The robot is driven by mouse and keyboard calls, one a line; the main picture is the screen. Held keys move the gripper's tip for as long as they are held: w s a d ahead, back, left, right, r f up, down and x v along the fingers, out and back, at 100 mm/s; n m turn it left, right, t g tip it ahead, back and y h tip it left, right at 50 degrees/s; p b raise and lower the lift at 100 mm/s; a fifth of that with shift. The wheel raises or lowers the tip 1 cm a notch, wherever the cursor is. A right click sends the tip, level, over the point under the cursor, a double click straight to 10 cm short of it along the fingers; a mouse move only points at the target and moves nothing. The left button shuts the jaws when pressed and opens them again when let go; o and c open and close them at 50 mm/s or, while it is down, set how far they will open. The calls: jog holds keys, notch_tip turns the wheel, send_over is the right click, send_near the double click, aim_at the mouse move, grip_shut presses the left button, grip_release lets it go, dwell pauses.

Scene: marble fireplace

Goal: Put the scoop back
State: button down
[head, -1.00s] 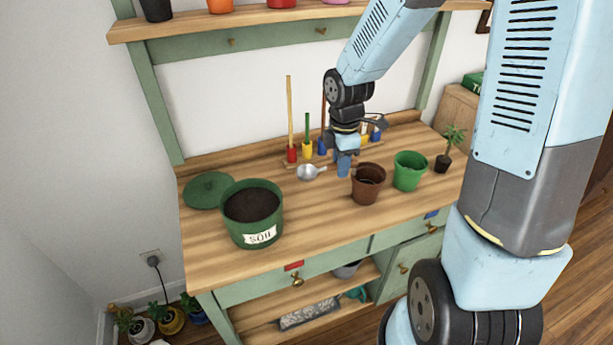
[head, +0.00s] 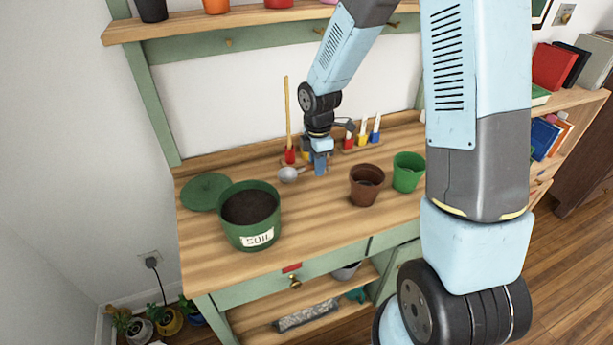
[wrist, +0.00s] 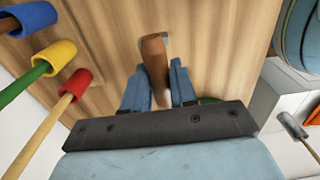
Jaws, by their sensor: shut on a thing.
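The scoop has a round silvery head (head: 289,175) and a brown handle (wrist: 155,62). My gripper (head: 320,170) is low over the workbench, behind and left of the brown pot. In the wrist view my gripper's blue fingers (wrist: 158,90) are shut on the scoop's handle. In the head view the scoop's head sticks out to the left of the fingers. I cannot tell whether the scoop touches the wood. The soil pot (head: 250,238), a green tub labelled SOIL and full of dark soil, stands open at the front left.
A green lid (head: 205,191) lies behind the soil pot. A brown pot (head: 366,186) and a green pot (head: 408,171) stand to the right. Coloured holders with sticks (head: 290,156) line the back, partly hidden by my gripper. The bench's front middle (head: 310,225) is clear.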

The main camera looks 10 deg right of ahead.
send_over(310, 184)
notch_tip(310, 184, down, 5)
jog(key=shift+r, duration=0.2)
jog(key=shift+f, duration=1.4)
jog(key=shift+f, duration=0.1)
jog(key=c, duration=0.9)
grip_release()
